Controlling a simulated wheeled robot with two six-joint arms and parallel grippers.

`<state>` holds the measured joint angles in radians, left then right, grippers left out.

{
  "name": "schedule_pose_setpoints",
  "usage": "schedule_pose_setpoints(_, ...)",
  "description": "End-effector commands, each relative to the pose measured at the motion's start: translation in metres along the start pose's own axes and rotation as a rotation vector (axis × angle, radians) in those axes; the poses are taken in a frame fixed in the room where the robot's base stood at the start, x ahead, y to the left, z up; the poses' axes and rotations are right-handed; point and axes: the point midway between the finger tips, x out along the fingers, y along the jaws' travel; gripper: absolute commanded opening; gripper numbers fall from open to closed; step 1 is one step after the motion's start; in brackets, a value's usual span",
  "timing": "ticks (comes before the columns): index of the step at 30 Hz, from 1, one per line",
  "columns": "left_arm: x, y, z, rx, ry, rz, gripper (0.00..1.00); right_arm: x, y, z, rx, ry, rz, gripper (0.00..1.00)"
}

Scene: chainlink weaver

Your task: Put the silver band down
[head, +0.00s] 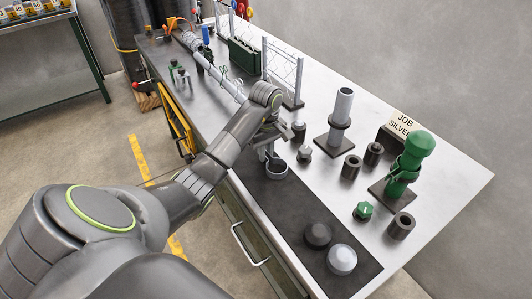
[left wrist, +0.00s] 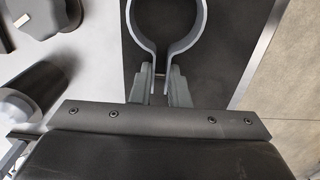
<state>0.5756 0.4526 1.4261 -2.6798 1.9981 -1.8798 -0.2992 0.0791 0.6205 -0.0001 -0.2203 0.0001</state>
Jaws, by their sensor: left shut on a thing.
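The silver band (head: 277,169) is an open grey ring with two tabs at its gap. It shows large in the left wrist view (left wrist: 202,30). My left gripper (left wrist: 159,88) is shut on the tabs, with the ring sticking out beyond the fingertips. In the head view my left gripper (head: 269,150) is over the far part of the dark mat (head: 283,207), and the band is over that mat. I cannot tell whether the band touches the mat. My right gripper is in neither view.
A dark domed cap (head: 317,235) and a silver domed cap (head: 342,260) sit on the mat's near end. A silver post (head: 342,105), a green post (head: 408,163), a green nut (head: 363,210) and several dark cylinders stand to the right. The mat's middle is clear. A "JOB SILVER" sign (head: 401,126) stands behind.

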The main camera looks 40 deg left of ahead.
Motion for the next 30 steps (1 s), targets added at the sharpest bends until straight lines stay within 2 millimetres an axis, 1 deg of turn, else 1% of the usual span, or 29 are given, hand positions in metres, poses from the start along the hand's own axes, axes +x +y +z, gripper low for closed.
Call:
schedule_pose_setpoints(3, 0.004, 0.0, 0.0, 0.0, 0.0, 0.001, 0.0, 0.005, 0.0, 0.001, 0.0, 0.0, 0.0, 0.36)
schedule_pose_setpoints(4, 0.004, 0.0, 0.0, 0.0, 0.0, 0.001, 0.16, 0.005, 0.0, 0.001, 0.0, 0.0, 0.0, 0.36)
schedule_pose_setpoints(9, 0.003, 0.0, 0.0, 0.0, 0.0, 0.0, 0.37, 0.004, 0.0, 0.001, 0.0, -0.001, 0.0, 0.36)
schedule_pose_setpoints(17, 0.003, 0.0, 0.0, 0.0, 0.0, 0.0, 0.37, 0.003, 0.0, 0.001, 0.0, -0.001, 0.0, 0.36)
schedule_pose_setpoints(22, -0.002, 0.0, 0.0, 0.0, 0.0, 0.0, 0.37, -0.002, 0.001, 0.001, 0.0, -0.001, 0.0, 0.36)
schedule_pose_setpoints(26, -0.012, 0.0, 0.0, 0.0, 0.0, 0.001, 0.37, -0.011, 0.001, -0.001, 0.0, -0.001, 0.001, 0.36)
schedule_pose_setpoints(30, -0.03, 0.0, 0.0, 0.0, 0.001, 0.001, 0.37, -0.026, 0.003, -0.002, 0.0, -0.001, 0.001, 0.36)
